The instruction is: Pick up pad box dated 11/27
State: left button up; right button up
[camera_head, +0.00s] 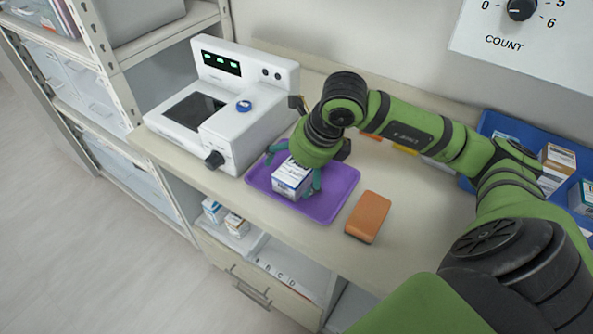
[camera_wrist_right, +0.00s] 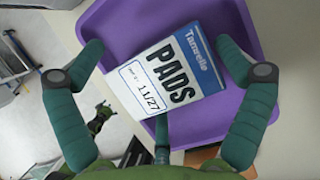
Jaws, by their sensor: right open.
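The pad box (camera_wrist_right: 165,72) is white with a blue band, and its label reads "PADS" and "11/27" in the right wrist view. It sits on a purple tray (camera_head: 332,200) on the counter, and the box also shows in the head view (camera_head: 291,180). My right gripper (camera_head: 297,180) is over the tray, with its fingers spread around the box. In the right wrist view the open fingers (camera_wrist_right: 172,90) stand to either side of the box, apart from it, with a third finger below. My left gripper is not in view.
A white machine (camera_head: 228,100) with a green display stands left of the tray. An orange block (camera_head: 368,217) lies right of the tray. A blue bin (camera_head: 488,126) with several boxes is at the right. More boxes sit on a shelf (camera_head: 246,240) below the counter.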

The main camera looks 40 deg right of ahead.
jog(key=c, duration=1.2)
jog(key=shift+r, duration=0.1)
